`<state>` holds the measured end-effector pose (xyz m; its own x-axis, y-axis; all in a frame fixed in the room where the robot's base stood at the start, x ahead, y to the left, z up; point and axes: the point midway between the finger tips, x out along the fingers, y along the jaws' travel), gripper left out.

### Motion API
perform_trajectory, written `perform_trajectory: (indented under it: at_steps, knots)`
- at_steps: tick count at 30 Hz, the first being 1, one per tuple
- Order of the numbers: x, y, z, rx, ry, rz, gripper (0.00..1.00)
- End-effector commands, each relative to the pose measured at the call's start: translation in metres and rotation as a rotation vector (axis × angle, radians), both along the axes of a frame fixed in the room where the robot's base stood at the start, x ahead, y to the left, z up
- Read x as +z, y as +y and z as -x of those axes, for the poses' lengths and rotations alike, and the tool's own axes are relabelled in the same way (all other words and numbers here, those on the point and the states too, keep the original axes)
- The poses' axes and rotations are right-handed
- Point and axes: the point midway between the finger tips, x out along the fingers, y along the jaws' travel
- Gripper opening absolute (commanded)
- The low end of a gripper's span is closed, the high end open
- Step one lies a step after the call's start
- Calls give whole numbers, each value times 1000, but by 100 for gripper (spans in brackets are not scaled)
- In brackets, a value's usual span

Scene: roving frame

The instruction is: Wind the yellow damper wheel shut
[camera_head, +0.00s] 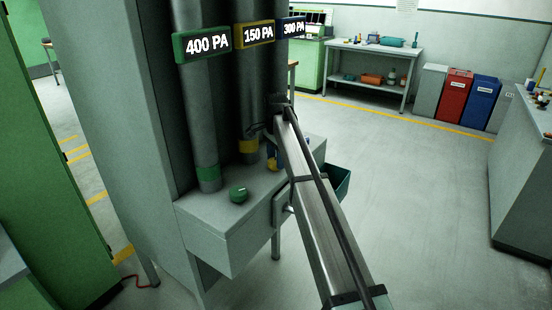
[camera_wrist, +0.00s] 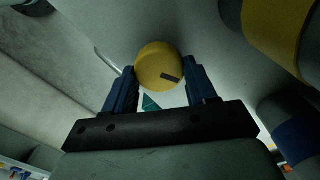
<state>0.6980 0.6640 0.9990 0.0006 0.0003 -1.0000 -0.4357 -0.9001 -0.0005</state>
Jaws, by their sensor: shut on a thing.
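The yellow damper wheel (camera_wrist: 152,62) is a round knob with a short dark mark near its rim, lower right of its middle in the wrist view. My gripper (camera_wrist: 159,69) has its two blue fingers closed on opposite sides of the wheel. In the head view my arm reaches to the grey damper box (camera_head: 225,225), and its end is over the box top. The wheel is mostly hidden there behind my wrist and arm. The yellow 150 PA sign (camera_head: 253,34) hangs on the middle pipe, which has a yellow band (camera_head: 249,146) near its foot.
A green wheel (camera_head: 238,194) sits on the box top, left of my gripper. The 400 PA pipe (camera_head: 206,130) rises close behind it. A dark teal bin (camera_head: 340,181) is at the box's right end. Open floor (camera_head: 430,210) lies to the right.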

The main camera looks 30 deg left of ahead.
Motion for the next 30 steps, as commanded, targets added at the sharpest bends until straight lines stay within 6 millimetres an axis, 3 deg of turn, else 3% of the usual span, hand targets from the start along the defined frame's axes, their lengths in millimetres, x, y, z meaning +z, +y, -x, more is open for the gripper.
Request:
perform_trajectory:
  at_steps: [11,30]
  knots:
    - [0,1,0,168,1,1,26]
    - [0,2,0,751,1,1,26]
